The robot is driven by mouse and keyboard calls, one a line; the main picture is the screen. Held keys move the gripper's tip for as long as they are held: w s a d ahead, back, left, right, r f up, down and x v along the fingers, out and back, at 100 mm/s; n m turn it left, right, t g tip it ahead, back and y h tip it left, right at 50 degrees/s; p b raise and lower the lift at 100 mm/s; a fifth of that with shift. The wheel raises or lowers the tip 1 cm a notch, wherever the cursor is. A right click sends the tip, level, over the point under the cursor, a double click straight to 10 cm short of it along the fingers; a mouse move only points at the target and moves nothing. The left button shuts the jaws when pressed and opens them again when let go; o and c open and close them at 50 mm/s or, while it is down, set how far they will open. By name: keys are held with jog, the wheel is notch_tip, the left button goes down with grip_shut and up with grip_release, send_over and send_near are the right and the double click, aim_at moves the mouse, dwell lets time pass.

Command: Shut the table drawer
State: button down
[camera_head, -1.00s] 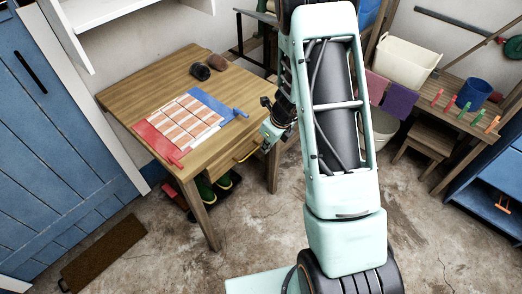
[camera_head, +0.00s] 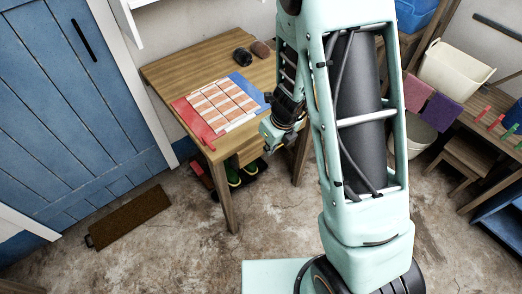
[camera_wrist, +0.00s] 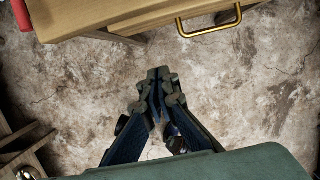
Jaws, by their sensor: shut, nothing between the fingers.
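The wooden table (camera_head: 190,75) stands left of my arm in the head view. Its drawer (camera_head: 246,155) is at the near side, partly hidden by my arm in the head view. In the wrist view the drawer front (camera_wrist: 150,20) and its brass handle (camera_wrist: 210,30) show at the top; how far out the drawer stands is hard to tell. My gripper (camera_wrist: 158,75) is shut and empty over bare floor, below and left of the handle in the wrist view, apart from it. In the head view my wrist is beside the table's right corner.
Green boots (camera_head: 233,175) stand beneath. A brown mat (camera_head: 130,217) lies by the blue door (camera_head: 75,90). A bench with a cream tub (camera_head: 452,70) is at right. Floor in front is clear.

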aim_at(257, 153)
jog(key=shift+w+a+f+b, duration=0.4)
jog(key=shift+w+a+f, duration=0.35)
jog(key=shift+f, duration=0.85)
jog(key=shift+w+a+f+b, duration=0.5)
jog(key=shift+w+f, duration=0.45)
jog(key=shift+f, duration=0.7)
jog(key=shift+w+a+f+b, duration=0.3)
jog(key=shift+w+a+f, duration=0.5)
jog(key=shift+f, duration=0.8)
jog(key=shift+d, duration=0.1)
jog(key=shift+w, duration=0.1)
